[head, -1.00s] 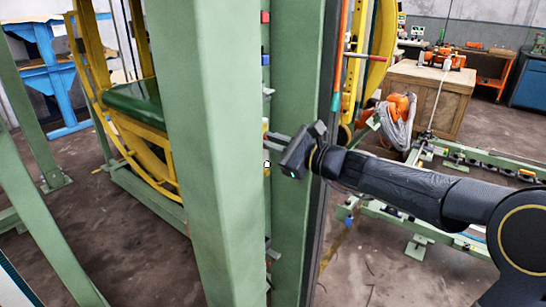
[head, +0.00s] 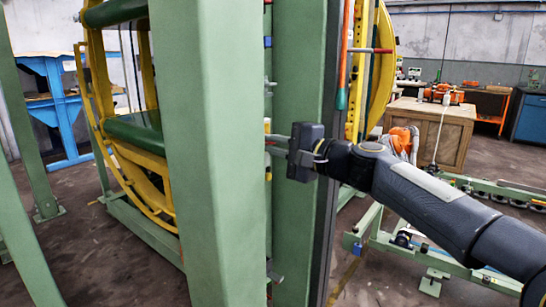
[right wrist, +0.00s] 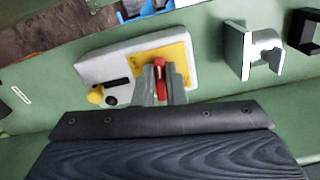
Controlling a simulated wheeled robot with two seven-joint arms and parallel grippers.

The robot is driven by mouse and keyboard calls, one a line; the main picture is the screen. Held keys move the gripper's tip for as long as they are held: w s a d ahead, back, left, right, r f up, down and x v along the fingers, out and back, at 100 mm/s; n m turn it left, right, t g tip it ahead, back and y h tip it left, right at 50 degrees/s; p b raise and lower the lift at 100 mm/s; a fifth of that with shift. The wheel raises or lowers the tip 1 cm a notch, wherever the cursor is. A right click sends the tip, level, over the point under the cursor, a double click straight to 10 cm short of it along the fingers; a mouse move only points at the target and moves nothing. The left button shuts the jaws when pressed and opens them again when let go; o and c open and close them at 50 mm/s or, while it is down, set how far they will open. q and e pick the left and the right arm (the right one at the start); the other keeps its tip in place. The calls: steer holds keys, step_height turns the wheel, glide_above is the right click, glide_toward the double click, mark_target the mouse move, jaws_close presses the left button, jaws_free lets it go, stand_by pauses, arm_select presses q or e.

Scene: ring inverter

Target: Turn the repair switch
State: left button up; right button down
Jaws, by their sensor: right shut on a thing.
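The repair switch is a red knob (right wrist: 160,70) on a yellow plate (right wrist: 174,56), set on a white box (right wrist: 110,67) fixed to a green frame. My right gripper's fingers (right wrist: 159,84) are closed around the red knob in the right wrist view. In the head view my right gripper (head: 272,144) reaches leftward into the gap between two green posts. The knob is hidden there by the front post. My left gripper is not in view.
A wide green post (head: 205,150) stands left of the gripper, and another (head: 297,80) stands behind it. A yellow ring (head: 98,100) is at the left. A black and a yellow button (right wrist: 96,96) sit on the white box. A metal bracket (right wrist: 255,50) is nearby.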

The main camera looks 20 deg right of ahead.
steer(key=shift+f+n+b, duration=0.2)
steer(key=shift+n+b, duration=0.6)
steer(key=shift+n, duration=0.2)
steer(key=c, duration=1.5)
jaws_free()
steer(key=shift+s+d, duration=0.1)
steer(key=v, duration=0.7)
steer(key=shift+s+d, duration=0.15)
steer(key=shift+s, duration=0.1)
